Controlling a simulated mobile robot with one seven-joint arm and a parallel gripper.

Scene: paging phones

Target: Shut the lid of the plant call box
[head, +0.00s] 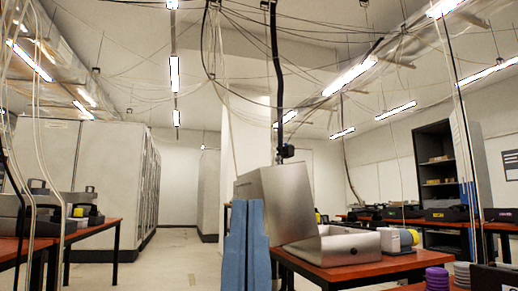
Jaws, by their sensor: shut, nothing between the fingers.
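The plant call box is a grey metal box (340,246) on a red-brown table at the right of centre. Its lid (280,203) stands up at the box's left side, open and leaning back to the left. A round dark spot shows on the box's front wall. My gripper (247,203), two pale blue fingers side by side and pointing up in the picture, is at the lower middle. It is shut and empty. It covers part of the lid's left edge; I cannot tell whether it touches the lid.
The red-brown table (370,268) also carries a grey and white device (398,240) right of the box. Purple discs (437,278) are stacked nearer. Another table (95,230) with equipment stands left. Cables hang from the ceiling. Floor (175,255) is clear left of my gripper.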

